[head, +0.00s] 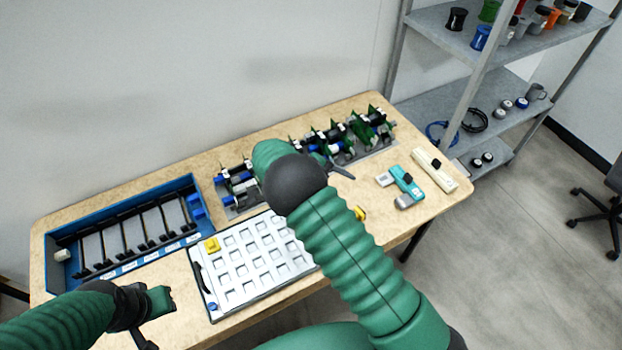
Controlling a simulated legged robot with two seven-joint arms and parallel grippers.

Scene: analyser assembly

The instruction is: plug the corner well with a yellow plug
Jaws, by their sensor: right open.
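A white tray with rows of square wells (243,289) lies on the table's front middle; my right arm covers its right side. A yellow plug (212,244) is at the tray's upper left corner; I cannot tell how deep it sits. Another yellow piece (360,213) shows on the table right of the tray, partly hidden by my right arm. My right gripper (340,170) is open beyond the tray, mostly hidden behind my own forearm, with a dark finger showing. My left gripper (158,302) is low at the left, left of the tray; its jaws are unclear.
A blue rack with dark dividers (125,235) stands on the left. Green and black assemblies (350,138) line the back edge. A teal device (405,182) and a cream device (435,170) lie on the right. Metal shelves (455,65) stand behind right.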

